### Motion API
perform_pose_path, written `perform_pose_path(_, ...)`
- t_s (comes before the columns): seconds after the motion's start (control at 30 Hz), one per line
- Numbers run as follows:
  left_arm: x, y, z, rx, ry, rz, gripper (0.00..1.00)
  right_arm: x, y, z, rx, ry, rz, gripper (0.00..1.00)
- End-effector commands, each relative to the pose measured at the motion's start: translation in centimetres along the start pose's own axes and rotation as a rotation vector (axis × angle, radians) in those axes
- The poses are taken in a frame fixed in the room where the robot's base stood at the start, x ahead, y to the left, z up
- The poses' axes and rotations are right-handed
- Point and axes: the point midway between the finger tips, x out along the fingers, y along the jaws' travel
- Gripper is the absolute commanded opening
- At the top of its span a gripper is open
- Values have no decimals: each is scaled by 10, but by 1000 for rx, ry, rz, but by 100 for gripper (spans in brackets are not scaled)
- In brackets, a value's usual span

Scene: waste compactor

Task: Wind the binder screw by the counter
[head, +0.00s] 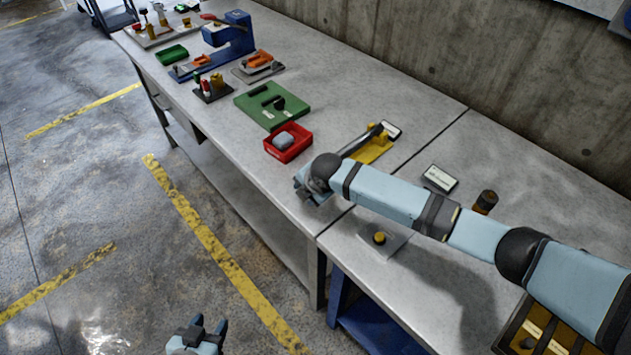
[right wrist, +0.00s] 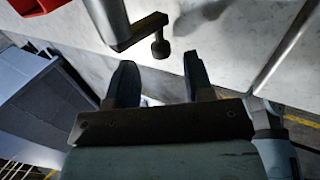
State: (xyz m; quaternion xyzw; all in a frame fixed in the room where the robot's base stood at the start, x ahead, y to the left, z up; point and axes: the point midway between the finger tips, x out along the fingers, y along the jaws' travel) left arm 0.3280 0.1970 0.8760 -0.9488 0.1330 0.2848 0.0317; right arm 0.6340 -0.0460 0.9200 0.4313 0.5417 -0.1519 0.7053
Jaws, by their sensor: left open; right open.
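A crank (right wrist: 138,32) with a metal post and a dark round knob (right wrist: 160,47) shows at the top of the right wrist view; I take it for the binder screw. My right gripper (right wrist: 158,66) is open. The knob lies between its fingers sideways, just beyond the tips, and contact cannot be told. In the head view, my right gripper (head: 306,190) is at the bench's front edge, and it and the arm hide the crank. A small box with a white face (head: 440,178), possibly the counter, lies behind my right arm. My left gripper (head: 210,323) is open and empty, low over the floor.
A red tray (head: 302,151) with a blue-grey block sits left of my right gripper. A yellow base with a metal bar (head: 360,141) lies behind it. A concrete wall (head: 480,70) runs behind the bench.

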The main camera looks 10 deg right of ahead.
Motion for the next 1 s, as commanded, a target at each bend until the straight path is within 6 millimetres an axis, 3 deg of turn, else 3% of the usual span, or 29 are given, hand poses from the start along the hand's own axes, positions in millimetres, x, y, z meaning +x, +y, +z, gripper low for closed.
perform_pose_path(0.3,3,2,5,-1,-2,4,48,-73,0,1,-2,-2,3,48)
perform_pose_path(0.5,4,3,6,-1,-3,7,48,-103,0,1,-1,-1,2,48)
perform_pose_path(1.0,4,3,5,0,-1,6,48,-113,0,0,-1,-1,-2,47)
